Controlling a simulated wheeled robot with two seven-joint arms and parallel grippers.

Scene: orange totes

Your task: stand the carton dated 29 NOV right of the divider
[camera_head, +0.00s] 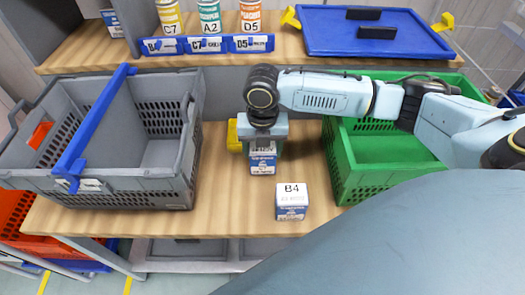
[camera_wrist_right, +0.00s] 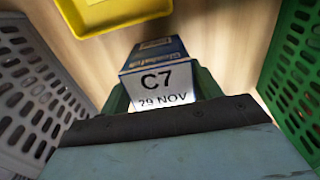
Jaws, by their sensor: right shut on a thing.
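The carton marked C7 and 29 NOV (camera_wrist_right: 160,88) is between the fingers of my right gripper (camera_head: 263,140), which is shut on it. In the head view this white and blue carton (camera_head: 263,162) shows just below the gripper, over the wooden table between the two totes; I cannot tell if it touches the table. The grey tote (camera_head: 150,187) stands to the left, with a blue divider (camera_head: 97,125) across it. The compartment right of the divider looks empty. My left gripper is not in view.
A carton marked B4 (camera_head: 291,205) stands near the table's front edge. A green tote (camera_head: 345,170) stands right, partly behind my right arm. A yellow tray (camera_wrist_right: 100,14) lies beside the held carton. Cans and a blue lid (camera_head: 330,32) sit on the back shelf.

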